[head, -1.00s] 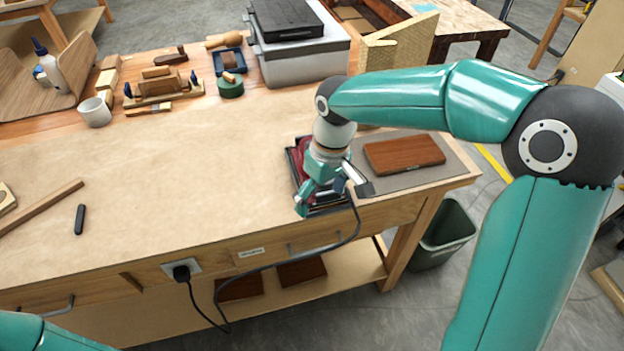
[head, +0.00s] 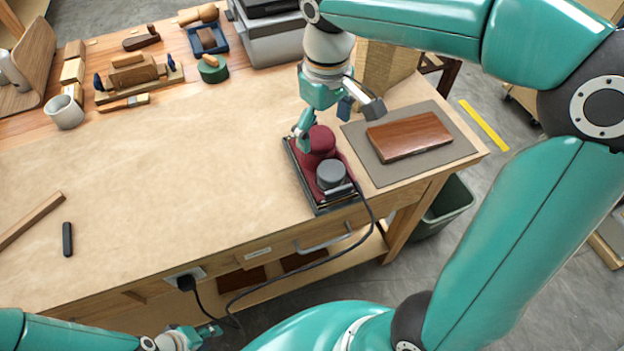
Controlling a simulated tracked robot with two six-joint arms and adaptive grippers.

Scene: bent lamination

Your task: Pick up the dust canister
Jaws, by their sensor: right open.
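A maroon sander (head: 321,142) sits in a dark tray (head: 303,177) near the front edge of the workbench. A short grey cylinder at its front end, which looks like the dust canister (head: 331,176), stands upright and is uncovered. My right gripper (head: 338,124) is open and empty above the far end of the sander. Its left finger is close to the maroon knob; I cannot tell whether they touch. My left gripper (head: 190,337) is low at the bottom edge, in front of the bench and far from the canister. Its jaws are too small to read.
A black cord (head: 371,224) runs from the sander over the bench edge to a socket (head: 186,281). A brown wooden board (head: 409,136) lies on a grey mat (head: 455,147) to the right. The paper-covered bench left of the sander is largely clear. Tools line the back.

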